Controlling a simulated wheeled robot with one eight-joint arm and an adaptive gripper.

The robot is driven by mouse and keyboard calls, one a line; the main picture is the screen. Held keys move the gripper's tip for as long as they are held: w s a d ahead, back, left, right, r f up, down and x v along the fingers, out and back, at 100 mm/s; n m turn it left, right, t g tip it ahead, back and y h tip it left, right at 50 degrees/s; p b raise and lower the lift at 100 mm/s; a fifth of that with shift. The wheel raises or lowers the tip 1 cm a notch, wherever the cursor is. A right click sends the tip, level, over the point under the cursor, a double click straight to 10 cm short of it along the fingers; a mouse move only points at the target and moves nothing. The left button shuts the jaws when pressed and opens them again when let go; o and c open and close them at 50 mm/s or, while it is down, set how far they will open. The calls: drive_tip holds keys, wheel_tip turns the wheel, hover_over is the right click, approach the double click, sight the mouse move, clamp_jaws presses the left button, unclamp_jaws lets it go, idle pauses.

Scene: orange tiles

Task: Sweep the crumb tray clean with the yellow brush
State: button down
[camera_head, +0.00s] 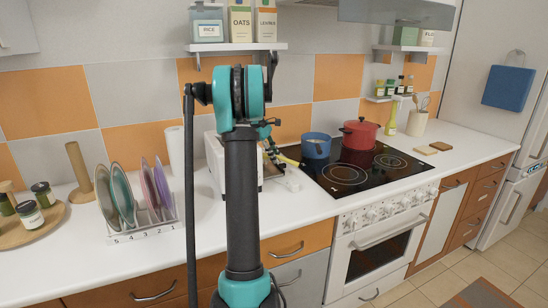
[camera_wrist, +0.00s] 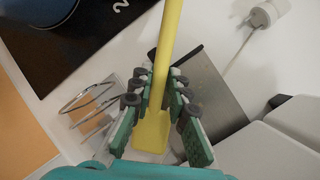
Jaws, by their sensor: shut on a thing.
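The yellow brush (camera_wrist: 168,45) runs between the fingers of my gripper (camera_wrist: 158,84) in the wrist view, and the gripper is shut on it. Its wider flat end lies close to my palm; its far end leaves the top of the picture, and I cannot make out bristles. A grey metal plate, seemingly the crumb tray (camera_wrist: 217,88), lies to the right of the fingers beside the white toaster (camera_wrist: 262,148). In the head view a bit of yellow brush (camera_head: 289,161) shows right of my arm, which hides most of the gripper.
The black hob (camera_head: 350,173) with a blue pot (camera_head: 316,147) and a red pot (camera_head: 360,134) lies to the right. A wire holder (camera_wrist: 88,100) stands left of the fingers. A dish rack (camera_head: 145,228) with plates stands at left.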

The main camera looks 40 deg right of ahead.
drive_tip(key=shift+s+a+f, duration=0.1)
drive_tip(key=shift+s+a, duration=0.35)
drive_tip(key=shift+s, duration=1.35)
drive_tip(key=shift+s+a+f, duration=0.1)
drive_tip(key=shift+s+a, duration=0.3)
drive_tip(key=shift+s, duration=1.45)
drive_tip(key=shift+s+a, duration=0.45)
drive_tip(key=shift+s, duration=1.35)
drive_tip(key=shift+w, duration=0.15)
drive_tip(key=shift+w+d+f, duration=0.1)
drive_tip(key=shift+w+d, duration=0.35)
drive_tip(key=shift+w, duration=1.35)
drive_tip(key=shift+w+d+f, duration=0.1)
drive_tip(key=shift+w+d, duration=0.3)
drive_tip(key=shift+w, duration=1.45)
drive_tip(key=shift+w+d+f, duration=0.1)
drive_tip(key=shift+w+d, duration=0.35)
drive_tip(key=shift+w, duration=1.35)
drive_tip(key=shift+r, duration=3.05)
